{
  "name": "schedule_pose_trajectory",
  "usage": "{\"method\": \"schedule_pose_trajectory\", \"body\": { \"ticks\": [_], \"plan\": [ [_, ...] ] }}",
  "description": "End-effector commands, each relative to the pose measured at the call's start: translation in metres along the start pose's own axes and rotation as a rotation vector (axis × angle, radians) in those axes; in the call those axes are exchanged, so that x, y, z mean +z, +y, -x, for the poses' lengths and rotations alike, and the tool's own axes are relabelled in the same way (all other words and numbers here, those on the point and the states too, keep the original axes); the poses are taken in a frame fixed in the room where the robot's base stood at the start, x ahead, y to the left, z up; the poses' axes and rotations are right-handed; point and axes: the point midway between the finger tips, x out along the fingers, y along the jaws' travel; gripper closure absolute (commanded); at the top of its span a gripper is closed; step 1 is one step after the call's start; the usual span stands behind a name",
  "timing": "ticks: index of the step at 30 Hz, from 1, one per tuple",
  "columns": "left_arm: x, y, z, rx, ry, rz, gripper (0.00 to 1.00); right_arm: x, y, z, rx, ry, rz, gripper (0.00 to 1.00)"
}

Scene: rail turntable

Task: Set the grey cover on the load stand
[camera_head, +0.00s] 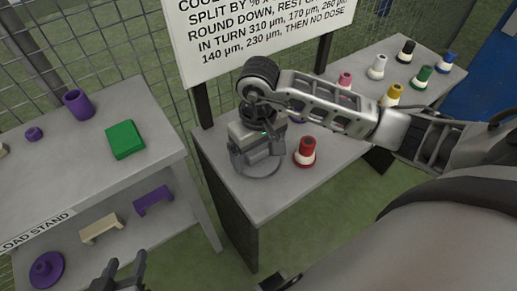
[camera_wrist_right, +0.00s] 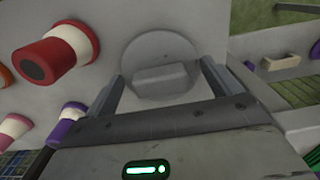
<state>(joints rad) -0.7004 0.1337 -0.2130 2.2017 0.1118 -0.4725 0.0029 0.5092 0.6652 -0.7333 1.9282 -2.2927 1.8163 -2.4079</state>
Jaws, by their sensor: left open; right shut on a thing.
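The grey cover (camera_head: 258,172) is a flat round disc with a raised bar handle. It shows under my right gripper (camera_head: 264,153), over the near left part of the right-hand table. My right gripper is shut on its handle; the right wrist view shows the cover (camera_wrist_right: 165,52) between the two fingers. I cannot tell whether the cover touches the table. The load stand (camera_head: 55,172) is the grey two-level stand at left, labelled on its front edge. My left gripper (camera_head: 122,277) is open and empty at the bottom left, partly cut off.
On the stand's top are a purple cup (camera_head: 78,104), a green block (camera_head: 125,139) and a small purple ring (camera_head: 33,133). Its lower shelf holds two bridge shapes and a purple knobbed disc (camera_head: 47,269). A red-and-white piece (camera_head: 305,152) stands right of the cover, with several coloured ones behind.

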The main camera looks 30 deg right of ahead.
Motion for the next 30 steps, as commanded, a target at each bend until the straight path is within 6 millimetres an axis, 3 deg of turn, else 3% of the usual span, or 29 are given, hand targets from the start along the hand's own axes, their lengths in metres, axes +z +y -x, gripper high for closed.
{"method": "schedule_pose_trajectory", "body": {
  "ticks": [13,14,25,30],
  "plan": [
    [0.006,-0.001,-0.004,-0.001,-0.001,-0.001,0.55,-0.001,0.001,-0.009,0.001,0.005,-0.001,0.47],
    [0.004,-0.001,-0.002,-0.001,-0.001,-0.001,0.55,-0.001,0.001,-0.007,0.001,0.003,-0.001,0.02],
    [-0.002,0.0,0.001,0.0,0.002,0.0,0.55,-0.001,0.001,0.001,0.0,0.004,-0.001,0.0],
    [-0.001,0.0,0.0,0.0,0.002,0.0,0.55,-0.002,0.001,0.032,0.003,0.01,0.001,0.0]
  ]
}}
